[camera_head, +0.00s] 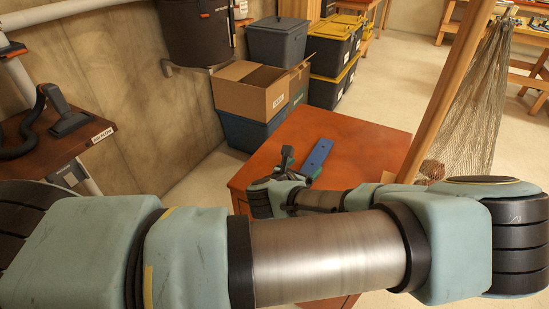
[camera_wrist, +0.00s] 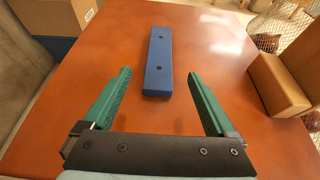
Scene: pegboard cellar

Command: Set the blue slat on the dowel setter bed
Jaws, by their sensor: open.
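The blue slat (camera_head: 317,158) lies flat on the orange-brown table (camera_head: 354,134), with small dark holes along its top. In the wrist view the slat (camera_wrist: 158,62) lies ahead of my gripper (camera_wrist: 160,82), its near end between the two green fingertips in the picture. The fingers are spread wide and do not touch it. In the head view my gripper (camera_head: 295,165) is over the table beside the slat, partly hidden by my arm. I cannot make out a dowel setter bed in either view.
An open cardboard box (camera_head: 258,92) and dark lidded bins stand behind the table. A wooden post (camera_head: 448,85) and hanging net (camera_head: 478,110) are at the right. In the wrist view a brown block (camera_wrist: 278,86) sits at the table's right side.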

